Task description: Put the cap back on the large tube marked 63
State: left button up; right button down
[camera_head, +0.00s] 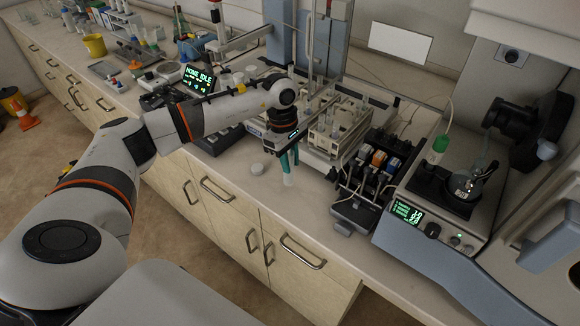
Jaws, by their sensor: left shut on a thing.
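My left gripper (289,160) reaches in from the left and points down over the front of the counter. Its teal fingers are shut on a pale, translucent tube (288,179), whose lower end shows beneath them. The fingers hide the tube's upper part, and no number can be read on it. I cannot tell whether the tube touches the counter. A small, round white cap (257,169) lies on the counter just left of the tube, apart from it. My right gripper is not in view.
A tube rack (335,135) stands behind the gripper, with a pump (375,160) to its right. Further right is an instrument (425,205) with a green-topped tube (437,149). A display (198,78) stands left. The counter's front strip near the cap is clear.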

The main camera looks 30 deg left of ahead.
aim_at(292, 182)
pick_arm(q)
notch_tip(292, 182, down, 3)
jog(key=shift+f+p, duration=0.15)
jog(key=shift+p, duration=0.35)
jog(key=shift+f, duration=0.1)
jog(key=shift+f+b, duration=0.15)
jog(key=shift+b, duration=0.15)
jog(key=o, duration=1)
